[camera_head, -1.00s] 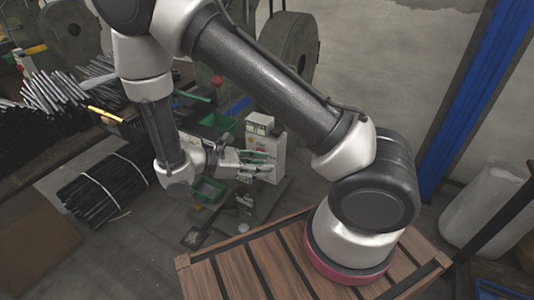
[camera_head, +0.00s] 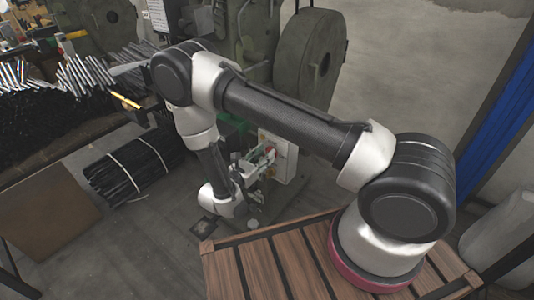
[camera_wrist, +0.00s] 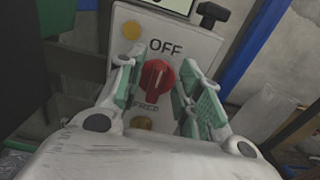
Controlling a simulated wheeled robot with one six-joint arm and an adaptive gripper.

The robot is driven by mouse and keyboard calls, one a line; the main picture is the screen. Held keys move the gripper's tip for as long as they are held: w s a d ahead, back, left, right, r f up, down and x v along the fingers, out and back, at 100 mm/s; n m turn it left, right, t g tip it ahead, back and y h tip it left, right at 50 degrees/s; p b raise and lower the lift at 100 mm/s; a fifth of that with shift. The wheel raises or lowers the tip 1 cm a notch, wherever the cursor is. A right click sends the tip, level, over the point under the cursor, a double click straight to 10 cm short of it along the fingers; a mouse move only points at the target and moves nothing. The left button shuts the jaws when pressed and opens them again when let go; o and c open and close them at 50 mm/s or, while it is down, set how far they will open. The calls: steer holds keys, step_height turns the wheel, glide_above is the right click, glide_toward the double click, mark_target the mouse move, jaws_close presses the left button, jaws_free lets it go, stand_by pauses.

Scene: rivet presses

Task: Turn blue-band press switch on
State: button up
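A red rotary switch (camera_wrist: 155,80) sits on a pale control box (camera_wrist: 185,42) in the wrist view. Its handle stands nearly upright, with "OFF" printed above it and partly hidden lettering below. My gripper (camera_wrist: 162,78) is open, with one green-padded finger left of the switch and one right of it. I cannot tell whether either finger touches it. In the head view my gripper (camera_head: 258,163) is at the front of the same box (camera_head: 288,157), beside a green-grey press (camera_head: 252,40). I see no blue band on this press.
A yellow lamp (camera_wrist: 132,30) and a black lever (camera_wrist: 212,14) are on the box near the switch. A large flywheel (camera_head: 308,62) stands behind. Bundled black rods (camera_head: 132,168) lie on the floor at left. A blue post (camera_head: 500,130) stands at right.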

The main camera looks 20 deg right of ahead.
mark_target(277, 154)
steer(key=shift+x, duration=0.8)
jaws_close()
steer(key=shift+m, duration=0.3)
steer(key=shift+s+d+f+m, duration=0.25)
steer(key=shift+f+m, duration=0.1)
steer(key=shift+m, duration=2.5)
steer(key=shift+s+d+f+m, duration=0.15)
steer(key=shift+s+f+m, duration=0.15)
steer(key=shift+m, duration=2.6)
steer(key=shift+s+d+f+m, duration=0.25)
steer(key=shift+f+m, duration=0.1)
steer(key=shift+m, duration=2.5)
